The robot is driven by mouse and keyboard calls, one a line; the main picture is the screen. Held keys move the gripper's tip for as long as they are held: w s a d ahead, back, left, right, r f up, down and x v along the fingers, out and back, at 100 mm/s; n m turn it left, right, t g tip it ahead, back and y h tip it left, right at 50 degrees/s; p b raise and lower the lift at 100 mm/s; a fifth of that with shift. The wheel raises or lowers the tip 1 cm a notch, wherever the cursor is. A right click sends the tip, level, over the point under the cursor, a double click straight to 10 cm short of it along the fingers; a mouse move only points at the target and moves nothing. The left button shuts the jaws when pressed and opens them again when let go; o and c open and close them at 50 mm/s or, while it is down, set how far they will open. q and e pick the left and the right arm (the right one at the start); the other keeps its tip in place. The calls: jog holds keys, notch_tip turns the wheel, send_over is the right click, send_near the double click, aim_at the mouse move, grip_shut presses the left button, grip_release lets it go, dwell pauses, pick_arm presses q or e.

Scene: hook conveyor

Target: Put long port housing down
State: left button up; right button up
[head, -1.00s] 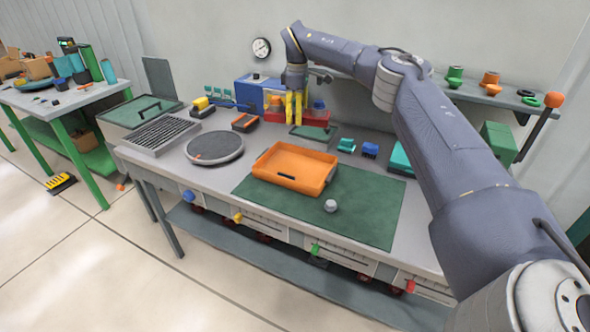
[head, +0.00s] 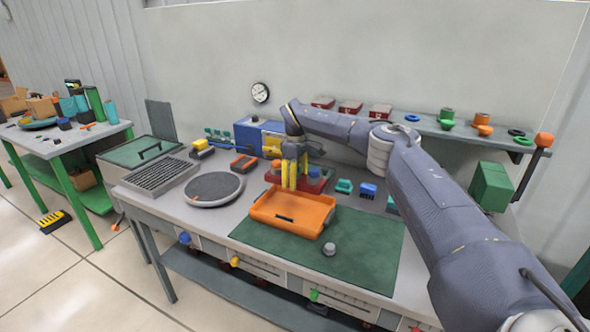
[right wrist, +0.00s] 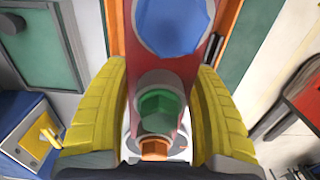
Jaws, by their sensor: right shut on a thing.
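The long port housing is a red bar (head: 316,187) with coloured round ports on top. My right gripper (head: 293,184) has its yellow fingers shut on it, just behind the orange tray (head: 262,212) in the head view. In the right wrist view, the housing (right wrist: 178,70) runs between the yellow fingers (right wrist: 158,120), with blue, green and orange ports showing. Orange edges show on both sides of it there. The housing's underside is hidden, so I cannot tell whether it touches anything. My left gripper is not in view.
The orange tray lies on a green mat (head: 350,260) with a grey knob (head: 329,249). Left are a round dark plate (head: 213,188) and a grid rack (head: 160,175). Small teal (head: 344,186) and blue (head: 368,190) parts stand right of the housing. The mat's right part is clear.

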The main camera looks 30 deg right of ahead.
aim_at(295, 210)
jog(key=shift+w+f, duration=0.1)
jog(key=shift+f, duration=5.45)
jog(key=shift+f, duration=0.15)
jog(key=o, duration=1.6)
jog(key=shift+f, duration=0.15)
jog(key=shift+c, duration=0.2)
notch_tip(295, 210, up, 12)
jog(key=shift+r, duration=0.15)
jog(key=shift+a, duration=0.1)
